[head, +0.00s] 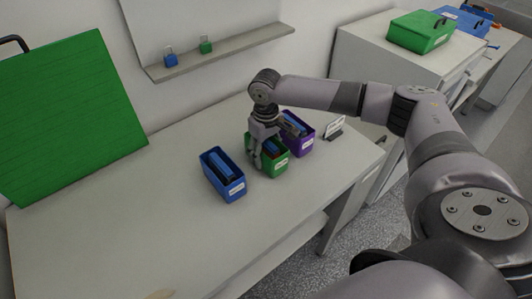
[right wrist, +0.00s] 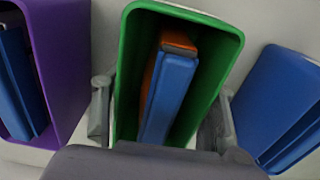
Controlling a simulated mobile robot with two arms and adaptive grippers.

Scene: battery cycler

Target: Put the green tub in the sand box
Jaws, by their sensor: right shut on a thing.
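The green tub (head: 275,168) stands on the pale table between a blue tub and a purple tub. In the right wrist view the green tub (right wrist: 127,75) is open at the top and holds a blue block and an orange block (right wrist: 168,85). My right gripper (head: 263,160) reaches down over it, with a finger on each outer side. In the wrist view the right gripper (right wrist: 160,118) is shut on the tub. I cannot tell whether the tub has left the table. No box is clearly marked as the sand box. My left gripper is out of view.
The blue tub (head: 222,186) is to the left and the purple tub (head: 302,140) to the right, both close. A small sign (head: 335,126) stands near the right edge. A green case (head: 420,32) sits on the far cabinet. The front table is clear.

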